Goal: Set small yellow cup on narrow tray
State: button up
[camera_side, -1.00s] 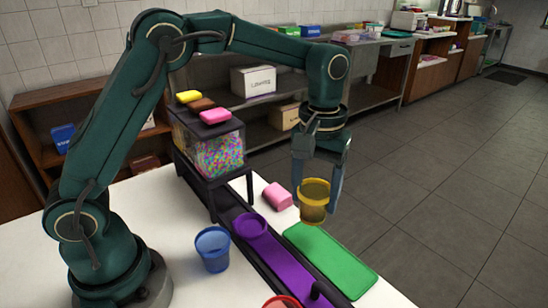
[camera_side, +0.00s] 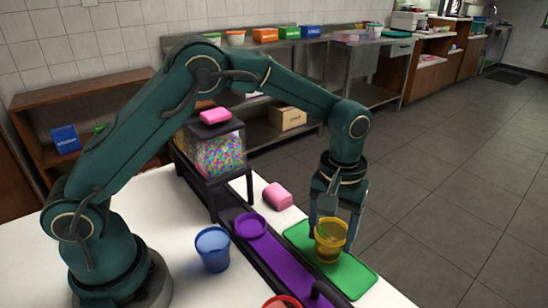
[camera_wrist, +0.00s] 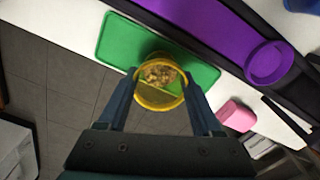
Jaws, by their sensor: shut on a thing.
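The small yellow cup (camera_side: 330,240) is see-through and upright, between the fingers of my gripper (camera_side: 334,222). My gripper is shut on the cup. The narrow tray is a green rectangle (camera_side: 359,278) on the white table, and the cup is over it in the side view. I cannot tell whether the cup's base touches the tray. In the wrist view the cup (camera_wrist: 160,97) shows brown bits inside, between my gripper's fingers (camera_wrist: 158,95), with the green tray (camera_wrist: 120,42) behind it.
A purple strip (camera_side: 277,262) with a purple round dish (camera_side: 250,226) runs beside the tray. A blue cup (camera_side: 212,250) stands left of it. A pink block (camera_side: 277,197) lies behind the tray. A clear box of colourful sprinkles (camera_side: 219,156) stands at the back.

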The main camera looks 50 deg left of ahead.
jog(key=o, duration=1.5)
jog(key=shift+f, duration=0.1)
jog(key=shift+c, duration=0.2)
jog(key=s+a+r+m+t, duration=0.1)
jog(key=s+a+r, duration=0.1)
jog(key=r, duration=0.6)
jog(key=s+a+r, duration=0.1)
jog(key=r, duration=0.7)
jog(key=s+a+f+m+t, duration=0.1)
jog(key=s+a+t, duration=0.1)
jog(key=s, duration=0.5)
jog(key=s+a+f+m+t, duration=0.2)
jog(key=s+a, duration=0.2)
jog(key=s, duration=0.3)
jog(key=shift+a+f+m+t, duration=0.25)
jog(key=shift+m+t, duration=0.05)
